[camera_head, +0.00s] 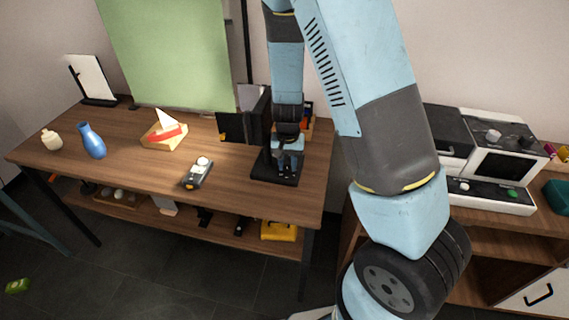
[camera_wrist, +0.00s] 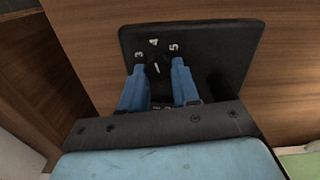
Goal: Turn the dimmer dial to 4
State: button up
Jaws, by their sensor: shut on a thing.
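The dimmer dial (camera_wrist: 157,67) is a small black knob with a white mark, on a black plate (camera_wrist: 222,45) lying on the wooden table. The printed numerals 3, 4 and 5 show around its far side. The white mark appears to point roughly toward the 4; its exact aim is hard to tell. My gripper (camera_wrist: 159,74) has its two blue fingers on either side of the knob and is shut on it. The near numerals are mostly hidden by the gripper. In the head view my gripper (camera_head: 288,163) reaches down over the black plate (camera_head: 272,179), and the knob is hidden.
A black lamp with flaps (camera_head: 258,125) stands close by my gripper.

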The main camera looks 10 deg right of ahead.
aim_at(288, 166)
grip_shut()
jog(key=shift+m, duration=0.6)
jog(key=o, duration=0.8)
grip_release()
jog(key=shift+c, duration=0.2)
notch_tip(288, 166, up, 14)
jog(key=shift+f, duration=0.15)
